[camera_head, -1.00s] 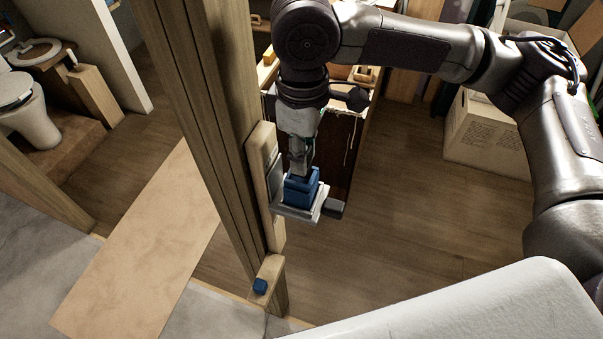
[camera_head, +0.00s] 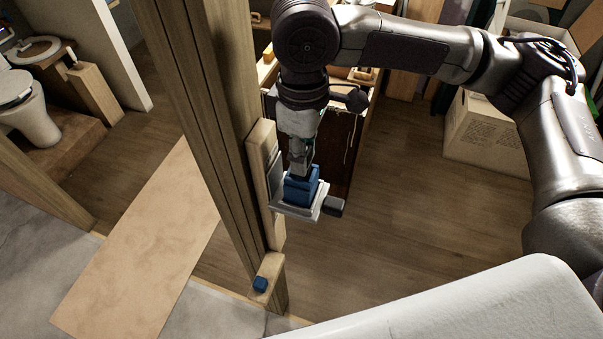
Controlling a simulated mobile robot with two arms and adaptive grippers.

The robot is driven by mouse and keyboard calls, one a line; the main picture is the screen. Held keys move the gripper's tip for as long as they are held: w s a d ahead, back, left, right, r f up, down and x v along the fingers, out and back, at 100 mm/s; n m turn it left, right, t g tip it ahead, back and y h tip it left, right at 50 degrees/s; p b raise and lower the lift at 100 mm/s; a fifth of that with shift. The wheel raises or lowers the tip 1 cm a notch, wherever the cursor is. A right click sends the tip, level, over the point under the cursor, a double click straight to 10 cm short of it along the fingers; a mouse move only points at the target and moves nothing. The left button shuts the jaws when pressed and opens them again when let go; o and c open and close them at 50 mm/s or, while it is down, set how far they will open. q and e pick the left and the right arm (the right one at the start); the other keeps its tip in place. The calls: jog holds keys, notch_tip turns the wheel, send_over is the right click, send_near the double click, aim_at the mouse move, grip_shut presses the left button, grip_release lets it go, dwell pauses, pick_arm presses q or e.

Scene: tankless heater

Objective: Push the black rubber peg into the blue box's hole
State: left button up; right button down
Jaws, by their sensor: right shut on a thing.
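The blue box (camera_head: 301,191) sits on a pale grey plate (camera_head: 291,211) beside the wooden post. A short dark block (camera_head: 334,206) sticks out at the plate's right end; I cannot tell what it is. My right gripper (camera_head: 299,170) points down and is shut right above the blue box, its tip at or touching the top. A dark piece between its fingers looks like the black rubber peg, but it is small and mostly hidden. The box's hole is hidden. My left gripper is not in view.
A wooden post (camera_head: 204,112) stands close to the left of the gripper. A cardboard box (camera_head: 485,139) stands at the back right. The floor (camera_head: 430,220) to the right is clear.

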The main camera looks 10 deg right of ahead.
jog(key=shift+f, duration=0.8)
dwell(0.5)
jog(key=c, duration=0.8)
grip_release()
notch_tip(320, 180, up, 12)
